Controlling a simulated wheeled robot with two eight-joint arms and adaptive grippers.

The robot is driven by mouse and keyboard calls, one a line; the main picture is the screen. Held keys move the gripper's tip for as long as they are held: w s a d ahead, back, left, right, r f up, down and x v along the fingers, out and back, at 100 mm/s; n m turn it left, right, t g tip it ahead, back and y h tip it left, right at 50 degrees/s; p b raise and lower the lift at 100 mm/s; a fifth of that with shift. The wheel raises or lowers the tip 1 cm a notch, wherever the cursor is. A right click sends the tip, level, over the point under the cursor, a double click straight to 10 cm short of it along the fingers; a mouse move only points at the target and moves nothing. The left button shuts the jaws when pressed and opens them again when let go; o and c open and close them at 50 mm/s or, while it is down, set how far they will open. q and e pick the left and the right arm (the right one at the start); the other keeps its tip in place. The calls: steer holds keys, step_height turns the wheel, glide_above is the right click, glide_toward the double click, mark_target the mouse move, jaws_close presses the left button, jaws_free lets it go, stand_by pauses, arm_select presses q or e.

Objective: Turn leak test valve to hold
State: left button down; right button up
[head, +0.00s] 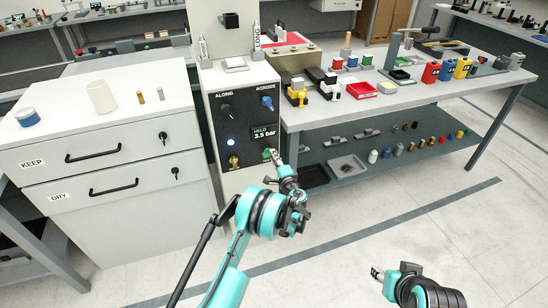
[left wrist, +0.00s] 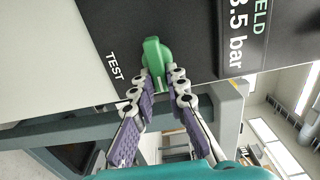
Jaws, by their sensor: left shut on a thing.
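The leak test valve is a green knob (head: 267,154) low on the right of the black panel (head: 226,118). It also shows in the left wrist view (left wrist: 154,54), with the word TEST printed to its left. The display (head: 264,131) above it reads HELD and 3.5 bar. My left gripper (head: 274,158) is at the knob, its fingertips (left wrist: 157,82) shut on the knob's near end from both sides. The knob's exact pointing is hard to tell. My right gripper (head: 378,273) is low at the right, away from the panel, and its opening is unclear.
A drawer cabinet (head: 80,155) stands at left, a workbench (head: 440,90) at right. The floor in front is clear.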

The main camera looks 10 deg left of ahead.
arm_select(q)
steer(key=c, duration=1.5)
jaws_free()
steer(key=shift+c, duration=0.2)
steer(key=v, duration=1.2)
